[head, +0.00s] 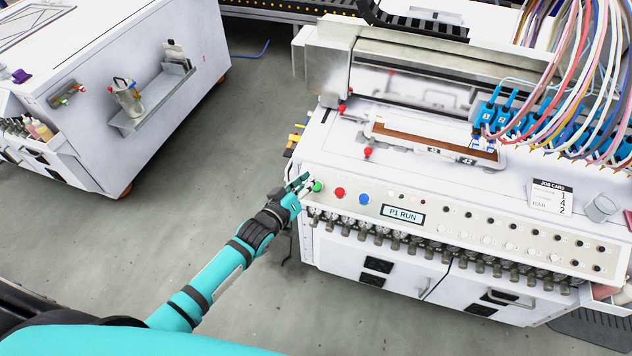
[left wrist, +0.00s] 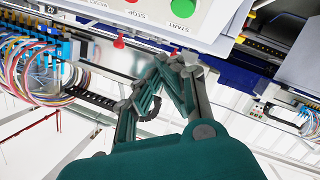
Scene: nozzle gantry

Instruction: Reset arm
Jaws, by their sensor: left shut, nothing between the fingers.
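My left gripper (head: 300,184) reaches in from the lower left to the left end of the machine's front panel. Its fingertips are beside the green button (head: 317,186); I cannot tell whether they touch it. In the left wrist view the fingers of my left gripper (left wrist: 170,58) come together and hold nothing. That view shows the green START button (left wrist: 183,8) beyond and above the fingertips, with part of a red STOP button (left wrist: 131,1) to its left. My right gripper is in neither view.
A red button (head: 340,193) and a blue button (head: 364,199) sit right of the green one. The display (head: 403,214) reads "P1 RUN". Coloured hoses (head: 570,80) hang at the upper right. A white cabinet (head: 150,80) stands at the left, with open floor (head: 200,190) between.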

